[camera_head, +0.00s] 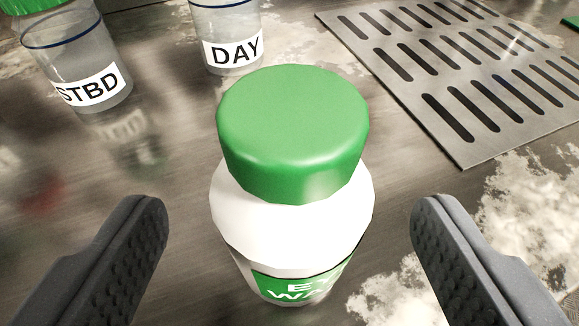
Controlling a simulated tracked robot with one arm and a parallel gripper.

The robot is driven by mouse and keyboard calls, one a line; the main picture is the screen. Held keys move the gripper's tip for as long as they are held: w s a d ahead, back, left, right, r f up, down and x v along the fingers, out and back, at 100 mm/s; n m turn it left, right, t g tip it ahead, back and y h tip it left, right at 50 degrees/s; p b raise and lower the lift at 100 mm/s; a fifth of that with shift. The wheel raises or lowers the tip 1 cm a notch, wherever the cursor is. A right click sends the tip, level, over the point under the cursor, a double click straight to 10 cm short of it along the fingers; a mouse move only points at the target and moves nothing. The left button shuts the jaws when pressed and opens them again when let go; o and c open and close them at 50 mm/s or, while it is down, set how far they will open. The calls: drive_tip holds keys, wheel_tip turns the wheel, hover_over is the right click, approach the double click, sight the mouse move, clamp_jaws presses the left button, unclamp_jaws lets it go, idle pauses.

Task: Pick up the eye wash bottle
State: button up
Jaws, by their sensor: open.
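The eye wash bottle (292,229) stands upright in the middle of the view. It is white with a wide green cap (292,130) and a green label low on its side, partly readable as "EY" and "WA". My gripper (292,225) is open, with one dark ridged finger on each side of the bottle. Clear space shows between each finger and the bottle, and neither finger appears to touch it.
A clear container labelled STBD (82,60) stands at the upper left, and one labelled DAY (226,35) stands behind the bottle. A slotted metal grate (425,100) lies at the upper right. The grey, white-stained surface (180,160) is bare around the bottle.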

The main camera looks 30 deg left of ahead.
drive_tip(key=shift+f+x, duration=0.2)
drive_tip(key=shift+x, duration=1.15)
drive_tip(key=shift+f+x, duration=0.2)
drive_tip(key=shift+x, duration=1.1)
drive_tip(key=shift+w, duration=0.1)
drive_tip(key=c, duration=1.2)
